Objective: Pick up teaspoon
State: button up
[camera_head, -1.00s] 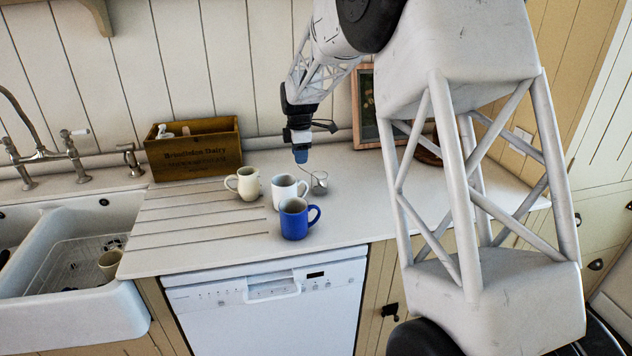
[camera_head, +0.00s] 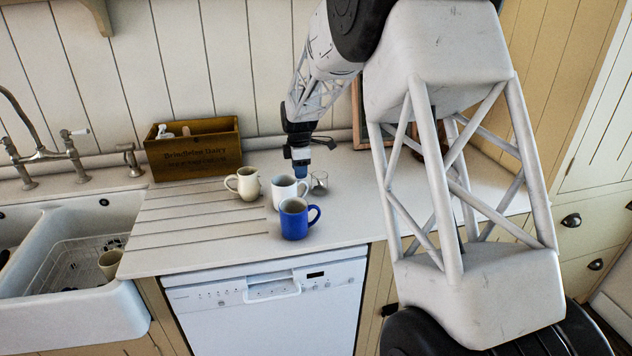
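My gripper (camera_head: 300,172) points down with its blue fingertips just above or behind the white mug (camera_head: 288,190). It is too small in view to tell whether its fingers are apart or together. A small clear or metallic cup (camera_head: 319,183) stands right of the white mug, close to the fingertips. I cannot make out a teaspoon clearly; the gripper covers the spot where a thin metal handle showed beside the cup earlier.
A blue mug (camera_head: 295,219) stands in front of the white mug, and a cream mug (camera_head: 246,184) to its left. A wooden box (camera_head: 193,150) and a picture frame (camera_head: 361,122) stand at the wall. The left counter (camera_head: 185,222) is clear.

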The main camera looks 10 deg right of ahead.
jog(key=shift+f, duration=0.75)
grip_shut()
